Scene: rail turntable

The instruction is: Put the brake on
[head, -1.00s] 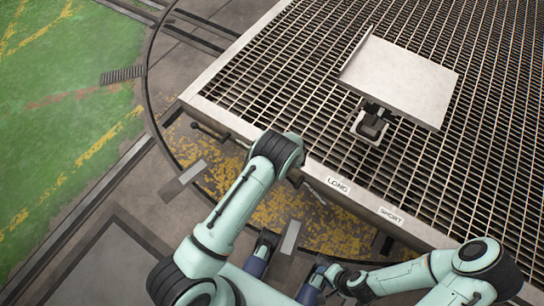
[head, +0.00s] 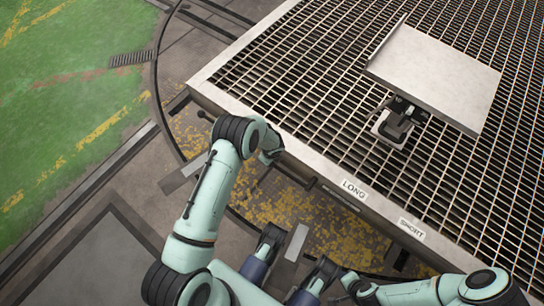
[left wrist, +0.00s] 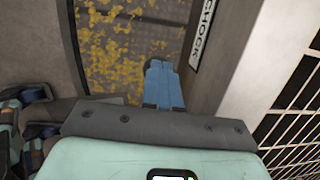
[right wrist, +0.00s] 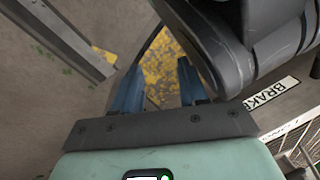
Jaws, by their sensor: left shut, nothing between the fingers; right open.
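My left gripper (left wrist: 164,84) is shut and empty in the left wrist view, its blue fingers together beside the deck's side wall. A "CHOCK" label (left wrist: 204,32) is on that wall. My right gripper (right wrist: 158,85) is open and empty in the right wrist view. A "BRAKE" label (right wrist: 270,92) shows to its right, apart from the fingers. A dark curved link fills the upper right there and hides part of the wall. I cannot make out the brake handle.
The grated turntable deck (head: 240,97) lies ahead with "LONG" (head: 354,189) and "SHORT" (head: 411,229) labels on its edge. A tilted grey panel (head: 435,75) stands on it. Green floor (head: 60,120) at left is clear.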

